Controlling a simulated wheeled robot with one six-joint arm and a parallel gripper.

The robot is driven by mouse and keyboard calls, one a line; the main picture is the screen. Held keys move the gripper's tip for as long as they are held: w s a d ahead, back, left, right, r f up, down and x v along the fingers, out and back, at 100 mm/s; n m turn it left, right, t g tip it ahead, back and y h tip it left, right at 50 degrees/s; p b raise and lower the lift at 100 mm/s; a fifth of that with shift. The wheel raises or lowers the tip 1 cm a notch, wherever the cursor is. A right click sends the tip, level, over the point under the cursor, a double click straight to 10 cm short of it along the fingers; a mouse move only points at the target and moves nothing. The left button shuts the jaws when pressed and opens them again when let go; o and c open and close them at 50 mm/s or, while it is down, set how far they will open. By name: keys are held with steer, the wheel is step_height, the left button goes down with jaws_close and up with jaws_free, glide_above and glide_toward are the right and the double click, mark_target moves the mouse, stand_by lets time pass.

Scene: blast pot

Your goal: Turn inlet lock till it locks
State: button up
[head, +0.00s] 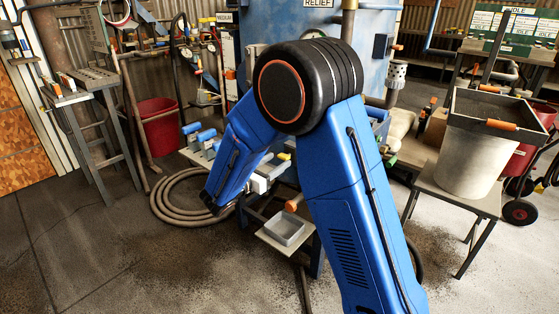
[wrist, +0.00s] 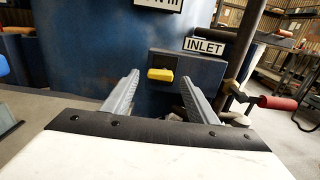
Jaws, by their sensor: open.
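The inlet lock shows in the wrist view as a small yellow handle (wrist: 160,75), lying about level on a dark box (wrist: 200,70) on the blue pot (wrist: 95,60). A white INLET label (wrist: 204,46) is above it, to the right. My gripper (wrist: 160,80) is open, its two grey ribbed fingers pointing at the box. The yellow handle shows in the gap between them, and no finger appears to touch it. The exact distance is hard to tell. In the head view my arm hides most of the pot's front and much of my gripper.
A red-gripped lever (wrist: 277,103) sticks out right of the inlet box. In the head view, a small grey tray (head: 286,230) is low by the pot. A coiled hose (head: 170,207) lies on the floor. A stand with a pale bucket (head: 465,160) is at right. The front-left floor is clear.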

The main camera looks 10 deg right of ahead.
mark_target(285, 156)
steer(key=shift+x, duration=1.3)
steer(key=c, duration=1.1)
steer(key=shift+o, duration=0.2)
